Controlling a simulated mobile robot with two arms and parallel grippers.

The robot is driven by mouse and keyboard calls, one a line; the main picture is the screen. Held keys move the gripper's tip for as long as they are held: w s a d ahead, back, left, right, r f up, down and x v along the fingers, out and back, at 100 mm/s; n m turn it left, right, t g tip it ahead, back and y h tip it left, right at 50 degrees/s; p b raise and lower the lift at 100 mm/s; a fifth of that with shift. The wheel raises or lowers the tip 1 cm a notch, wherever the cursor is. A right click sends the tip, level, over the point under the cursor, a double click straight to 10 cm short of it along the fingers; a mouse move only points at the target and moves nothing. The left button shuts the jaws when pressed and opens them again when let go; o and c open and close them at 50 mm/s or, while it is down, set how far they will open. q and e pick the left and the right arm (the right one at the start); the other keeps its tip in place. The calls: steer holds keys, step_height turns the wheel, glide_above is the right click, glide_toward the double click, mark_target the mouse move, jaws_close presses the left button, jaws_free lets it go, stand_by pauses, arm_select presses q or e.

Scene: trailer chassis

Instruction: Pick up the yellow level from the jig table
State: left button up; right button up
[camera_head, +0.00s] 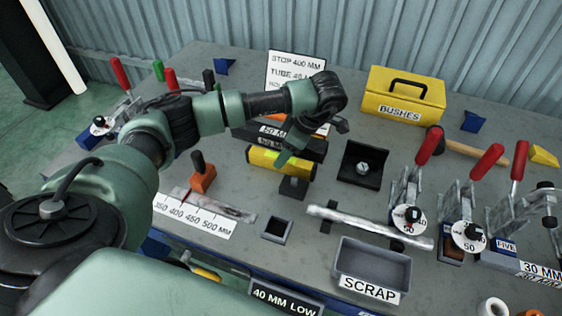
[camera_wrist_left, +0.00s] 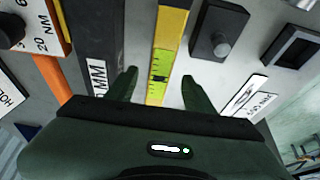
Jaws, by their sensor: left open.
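The yellow level (camera_head: 281,162) lies on the grey jig table (camera_head: 330,258), in front of a dark block marked in MM. In the left wrist view the level (camera_wrist_left: 168,50) runs up the middle, with a green vial near its lower visible part. My left gripper (camera_head: 312,142) is above the level. Its two fingers (camera_wrist_left: 160,88) stand apart, one on each side of the level, and nothing is held between them. The gripper body hides the near end of the level in the wrist view. My right gripper is in neither view.
A dark block with a knob (camera_wrist_left: 219,35) sits close beside the level. A dark MM block (camera_wrist_left: 92,45) is on the other side. A yellow BUSHES box (camera_head: 403,97), a grey SCRAP bin (camera_head: 371,270) and red-handled clamps (camera_head: 408,212) stand to the right.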

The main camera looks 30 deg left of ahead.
arm_select(q)
steer(key=p+x, duration=0.1)
steer(key=x, duration=0.3)
steer(key=shift+f, duration=0.15)
steer(key=shift+d, duration=0.1)
jaws_close()
